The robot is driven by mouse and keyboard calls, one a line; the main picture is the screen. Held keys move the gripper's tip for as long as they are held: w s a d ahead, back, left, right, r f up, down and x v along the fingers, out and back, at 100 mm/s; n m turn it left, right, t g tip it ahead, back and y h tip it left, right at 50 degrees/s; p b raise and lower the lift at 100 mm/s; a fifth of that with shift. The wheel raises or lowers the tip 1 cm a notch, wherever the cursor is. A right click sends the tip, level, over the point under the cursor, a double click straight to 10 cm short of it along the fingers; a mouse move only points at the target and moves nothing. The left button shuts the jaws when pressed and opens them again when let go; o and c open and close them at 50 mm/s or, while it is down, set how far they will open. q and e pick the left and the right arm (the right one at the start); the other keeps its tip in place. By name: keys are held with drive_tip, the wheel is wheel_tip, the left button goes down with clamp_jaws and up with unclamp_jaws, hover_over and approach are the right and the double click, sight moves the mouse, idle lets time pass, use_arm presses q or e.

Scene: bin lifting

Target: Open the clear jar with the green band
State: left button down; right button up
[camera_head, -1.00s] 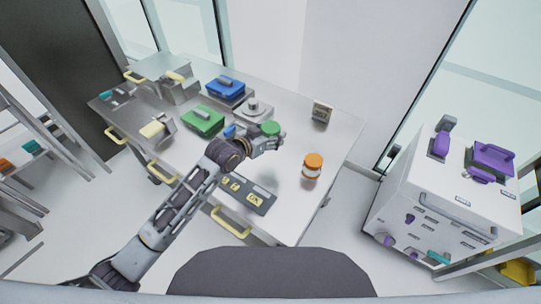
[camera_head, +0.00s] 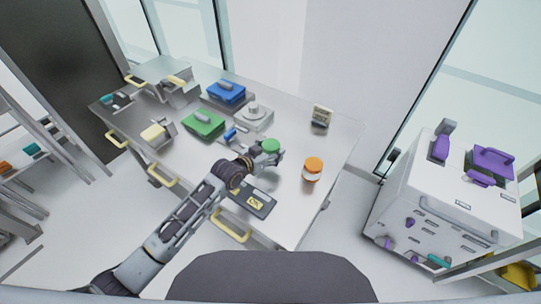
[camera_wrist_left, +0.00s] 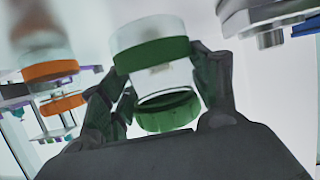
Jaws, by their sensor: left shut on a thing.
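The clear jar with the green band (camera_head: 271,146) shows its green top in the head view, over the table's right half; its lower part is hidden by my gripper. My left gripper (camera_head: 268,159) is shut on this jar. In the left wrist view the jar's clear body (camera_wrist_left: 172,76) sits between the dark fingers, with a green ring at each end, and appears tilted. I cannot tell whether the jar touches the table. My right gripper is not in view.
An orange-topped jar (camera_head: 313,167) stands just right of my left gripper. A dark tray (camera_head: 246,199) lies in front. A green case (camera_head: 203,125), a blue case (camera_head: 227,92) and a grey device (camera_head: 254,117) stand behind. The table's front right is clear.

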use_arm(q)
drive_tip(key=shift+f, duration=1.2)
drive_tip(key=shift+f, duration=0.1)
drive_tip(key=shift+c, duration=1.9)
unclamp_jaws()
drive_tip(key=shift+f, duration=0.1)
drive_tip(key=shift+r, duration=0.2)
drive_tip(key=v, duration=1.2)
